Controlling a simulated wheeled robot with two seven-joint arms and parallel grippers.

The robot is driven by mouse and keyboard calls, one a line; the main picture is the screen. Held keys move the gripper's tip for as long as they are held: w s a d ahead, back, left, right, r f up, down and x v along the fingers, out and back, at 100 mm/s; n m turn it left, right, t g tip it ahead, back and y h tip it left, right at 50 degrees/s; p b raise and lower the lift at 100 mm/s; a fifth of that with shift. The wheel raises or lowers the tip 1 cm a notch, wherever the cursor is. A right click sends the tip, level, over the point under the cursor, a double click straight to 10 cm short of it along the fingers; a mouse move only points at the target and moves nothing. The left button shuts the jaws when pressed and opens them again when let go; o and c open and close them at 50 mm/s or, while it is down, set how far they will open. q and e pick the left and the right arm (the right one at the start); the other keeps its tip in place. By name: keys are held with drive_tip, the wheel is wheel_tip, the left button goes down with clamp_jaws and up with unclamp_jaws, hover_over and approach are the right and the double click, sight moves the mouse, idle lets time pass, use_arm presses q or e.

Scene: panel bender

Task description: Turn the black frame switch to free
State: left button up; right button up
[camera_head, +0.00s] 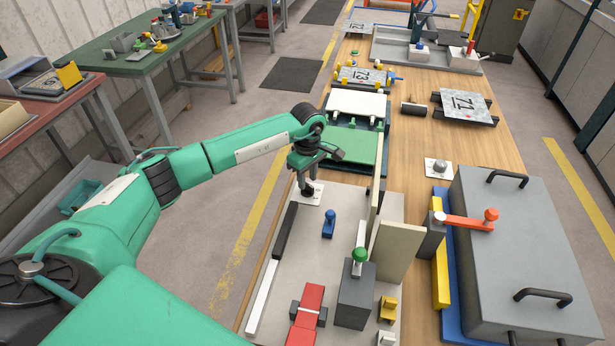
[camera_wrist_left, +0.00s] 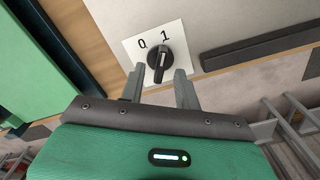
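The black rotary switch (camera_wrist_left: 157,64) sits on a white plate (camera_wrist_left: 181,48) marked 0 and 1. A pale line on its knob points up, closer to the 1 than to the 0. My left gripper (camera_wrist_left: 159,73) is open, with one grey finger on each side of the knob's lower part. I cannot tell whether the fingers touch it. In the head view the left gripper (camera_head: 312,182) is over the white plate (camera_head: 305,198) at the left edge of the grey panel, and the knob is partly hidden there. My right gripper is out of view.
A black bar (camera_head: 285,231) and a white bar (camera_head: 263,297) lie near the switch. A blue knob (camera_head: 329,224), a green-topped lever (camera_head: 360,255) and a red block (camera_head: 307,313) stand on the panel (camera_head: 335,262). A beige upright plate (camera_head: 398,253) stands to the right.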

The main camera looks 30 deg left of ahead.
use_arm(q)
drive_tip(key=shift+f, duration=0.75)
clamp_jaws()
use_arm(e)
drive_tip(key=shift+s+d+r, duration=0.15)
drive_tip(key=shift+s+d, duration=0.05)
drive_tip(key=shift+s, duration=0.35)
